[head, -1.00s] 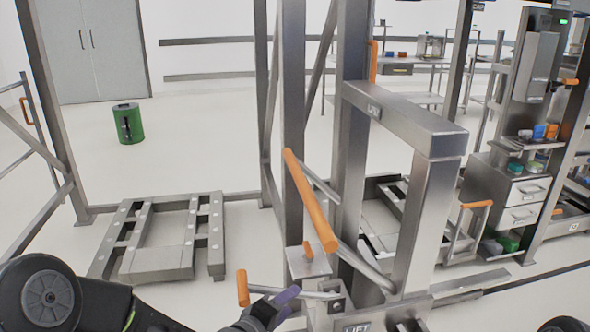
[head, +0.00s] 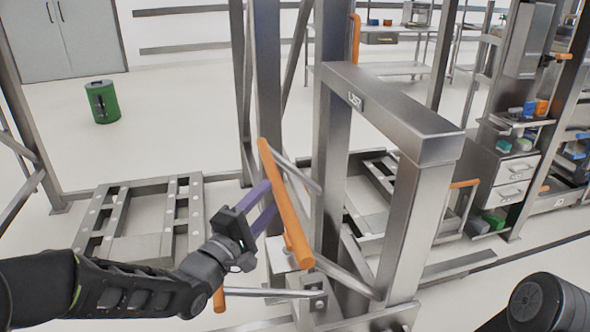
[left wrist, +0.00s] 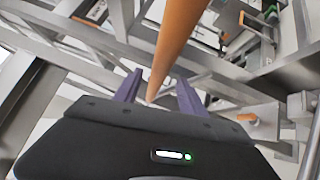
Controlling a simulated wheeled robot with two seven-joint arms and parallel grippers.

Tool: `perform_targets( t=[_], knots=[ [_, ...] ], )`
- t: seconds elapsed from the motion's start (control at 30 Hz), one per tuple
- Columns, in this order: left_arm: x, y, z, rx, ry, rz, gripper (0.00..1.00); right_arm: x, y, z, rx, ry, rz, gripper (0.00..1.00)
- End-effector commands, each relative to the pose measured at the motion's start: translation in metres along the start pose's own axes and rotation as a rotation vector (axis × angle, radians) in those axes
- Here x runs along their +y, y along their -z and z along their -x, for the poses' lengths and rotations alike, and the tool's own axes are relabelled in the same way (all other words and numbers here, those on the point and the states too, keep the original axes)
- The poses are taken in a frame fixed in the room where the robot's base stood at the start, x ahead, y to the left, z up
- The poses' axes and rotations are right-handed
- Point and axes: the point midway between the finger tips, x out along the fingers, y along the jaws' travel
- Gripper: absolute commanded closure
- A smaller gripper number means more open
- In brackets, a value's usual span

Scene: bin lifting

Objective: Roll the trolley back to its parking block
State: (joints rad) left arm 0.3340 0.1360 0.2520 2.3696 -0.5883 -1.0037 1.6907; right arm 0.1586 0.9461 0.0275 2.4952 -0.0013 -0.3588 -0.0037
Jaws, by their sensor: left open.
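I take this to be part of the trolley but cannot be sure. My left gripper (head: 267,200), with purple fingers, is open at the orange bar. In the left wrist view the bar (left wrist: 178,38) runs down between the two open fingertips (left wrist: 156,84); contact cannot be told. A smaller orange lever end (head: 219,300) lies below my left wrist. I cannot identify the parking block. My right gripper is out of view.
A low slotted metal frame (head: 93,240) lies on the floor at the left. A green bin (head: 102,103) stands behind it on open floor. A drawer cabinet (head: 512,180) with coloured items stands at the right. Steel posts stand close around the arm.

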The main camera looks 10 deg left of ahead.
Motion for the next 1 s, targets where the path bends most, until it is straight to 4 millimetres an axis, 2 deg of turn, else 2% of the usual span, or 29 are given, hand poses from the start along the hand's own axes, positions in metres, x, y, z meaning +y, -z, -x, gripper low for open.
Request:
perform_targets(
  t=[0.47,0.57,0.9,1.0],
  knots=[
    [0.0,0.0,-0.005,0.0,0.0,0.004,0.51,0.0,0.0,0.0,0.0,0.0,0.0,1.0],
    [0.0,0.0,-0.015,0.0,0.001,0.005,0.51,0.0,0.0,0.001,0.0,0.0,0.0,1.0],
    [0.0,-0.001,-0.066,-0.001,0.0,0.005,0.51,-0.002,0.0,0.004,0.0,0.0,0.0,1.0],
    [-0.001,0.0,-0.074,-0.001,0.001,0.004,0.51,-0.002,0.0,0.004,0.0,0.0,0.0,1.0]
  ],
)
